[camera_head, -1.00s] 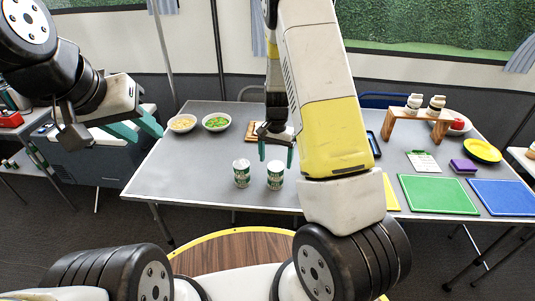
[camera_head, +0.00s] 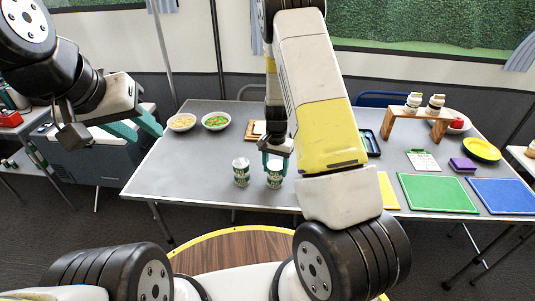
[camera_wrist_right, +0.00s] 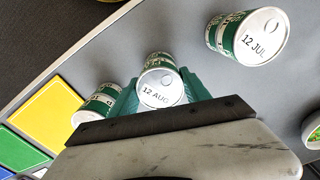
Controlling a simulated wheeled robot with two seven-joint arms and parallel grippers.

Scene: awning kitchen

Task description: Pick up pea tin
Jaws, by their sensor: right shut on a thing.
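Two green-and-white tins stand upright near the table's front edge in the head view, a left tin (camera_head: 241,173) and a right tin (camera_head: 275,180). My right gripper (camera_head: 274,163) is lowered over the right tin and shut on it. In the right wrist view this tin, with lid marked "12 AUG" (camera_wrist_right: 160,88), sits between the teal fingers. The "12 JUL" tin (camera_wrist_right: 248,38) stands apart from it. A third similar tin (camera_wrist_right: 96,104) is partly covered by a finger. My left gripper (camera_head: 136,127) is open and empty in the air at left.
Bowls of yellow (camera_head: 181,122) and green food (camera_head: 216,121) stand at the table's back left. Green (camera_head: 438,193) and blue boards (camera_head: 503,196) lie at right. A wooden stand (camera_head: 418,118) with white-and-dark items is behind them. The table's left part is clear.

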